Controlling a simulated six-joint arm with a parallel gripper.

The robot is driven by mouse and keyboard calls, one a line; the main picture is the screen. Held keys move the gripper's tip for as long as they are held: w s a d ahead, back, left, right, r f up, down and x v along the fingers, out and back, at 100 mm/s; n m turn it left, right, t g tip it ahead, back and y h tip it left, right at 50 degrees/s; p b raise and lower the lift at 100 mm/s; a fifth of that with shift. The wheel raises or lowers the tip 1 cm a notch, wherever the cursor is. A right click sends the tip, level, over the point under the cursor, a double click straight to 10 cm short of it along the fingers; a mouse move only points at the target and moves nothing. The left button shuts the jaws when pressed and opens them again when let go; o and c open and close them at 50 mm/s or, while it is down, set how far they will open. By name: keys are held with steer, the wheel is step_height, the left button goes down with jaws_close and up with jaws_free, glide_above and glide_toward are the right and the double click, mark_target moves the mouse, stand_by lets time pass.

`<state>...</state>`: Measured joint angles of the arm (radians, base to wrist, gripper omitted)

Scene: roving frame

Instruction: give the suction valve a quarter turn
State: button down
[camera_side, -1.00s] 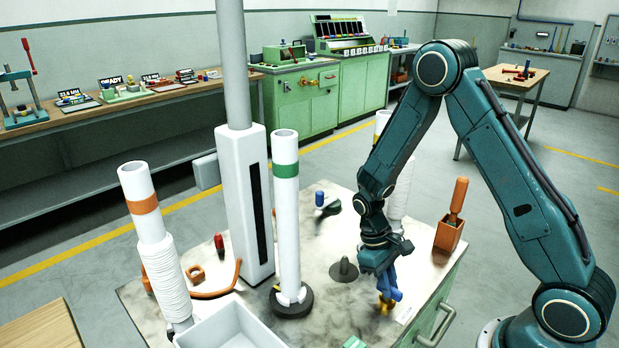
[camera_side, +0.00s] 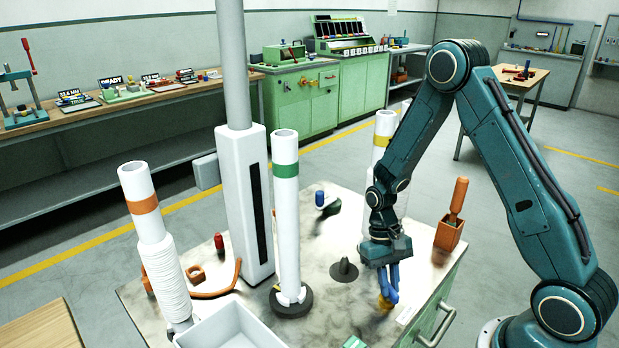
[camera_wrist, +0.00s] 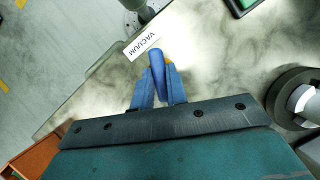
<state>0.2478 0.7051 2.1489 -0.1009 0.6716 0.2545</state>
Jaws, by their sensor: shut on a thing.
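The suction valve has a blue lever (camera_wrist: 156,62) and a yellow body (camera_side: 384,303), on the right part of the worktop. In the wrist view the lever stands between the two blue fingers of my gripper (camera_wrist: 159,86), beside the "VACUUM" label (camera_wrist: 143,46). My gripper (camera_side: 389,288) points down over the valve and is shut on the lever. In the side view the fingers and lever overlap, so the lever's exact angle is hard to tell. The valve body is mostly hidden in the wrist view.
A dark cone-shaped piece (camera_side: 344,270) stands just left of my gripper. A white column with a green band (camera_side: 286,200) stands further left, and a white tray (camera_side: 232,338) is in front. An orange holder (camera_side: 449,235) is at the right edge.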

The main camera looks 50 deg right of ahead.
steer(key=m+t+y, duration=0.1)
steer(key=m, duration=0.2)
steer(key=m+y, duration=0.1)
steer(key=m, duration=0.2)
steer(key=shift+s+d+m+t, duration=0.1)
steer(key=shift+d+m+t, duration=0.05)
steer(key=shift+m+t, duration=0.2)
steer(key=m+t, duration=0.1)
steer(key=m, duration=0.2)
steer(key=m+t, duration=0.1)
steer(key=m, duration=0.2)
steer(key=shift+s+t, duration=0.15)
steer(key=shift+t, duration=0.1)
steer(key=c, duration=1.4)
jaws_free()
steer(key=shift+r, duration=0.1)
steer(key=v, duration=1.3)
steer(key=shift+d+r, duration=0.2)
steer(key=shift+d, duration=0.25)
